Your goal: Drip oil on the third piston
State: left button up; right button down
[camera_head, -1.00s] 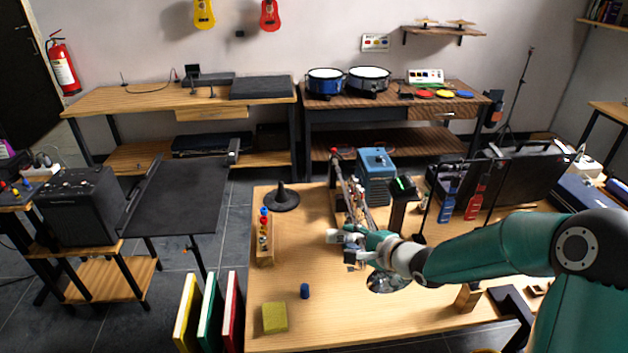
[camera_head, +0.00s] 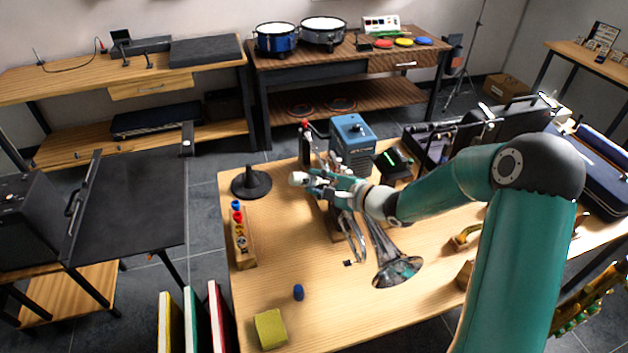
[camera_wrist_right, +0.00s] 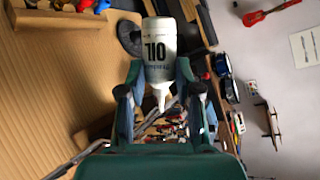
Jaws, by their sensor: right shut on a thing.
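My right gripper (camera_head: 318,182) is shut on a white oil bottle (camera_head: 298,179) above the table. In the right wrist view, the bottle (camera_wrist_right: 160,52) shows its "OIL" label upside down and its narrow nozzle between the fingers (camera_wrist_right: 160,100). A silver trumpet (camera_head: 398,270) is on the table below and to the right of the gripper, its bell facing the front. Its tubing runs back under my right arm. The pistons cannot be told apart; the gripper and arm cover that area. My left gripper is out of view.
A blue cap (camera_head: 298,292) and a yellow sponge (camera_head: 270,329) lie near the front left of the table. A wooden holder with coloured pieces (camera_head: 240,240) and a black cone stand (camera_head: 251,182) are at left. A blue box (camera_head: 352,142) stands behind the gripper. The front middle is clear.

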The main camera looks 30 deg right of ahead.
jog(key=shift+w+d+f+b, duration=0.15)
jog(key=shift+d+f+b, duration=0.35)
jog(key=shift+f, duration=0.3)
jog(key=shift+s+d+f+p, duration=0.15)
jog(key=shift+d+p, duration=0.05)
jog(key=shift+d, duration=0.3)
jog(key=shift+s+d+f+p, duration=0.15)
jog(key=shift+d+p, duration=0.1)
jog(key=shift+d, duration=0.2)
jog(key=shift+s+d+f+p, duration=0.1)
jog(key=shift+s+d+p, duration=0.1)
jog(key=shift+d, duration=0.3)
dwell(0.9)
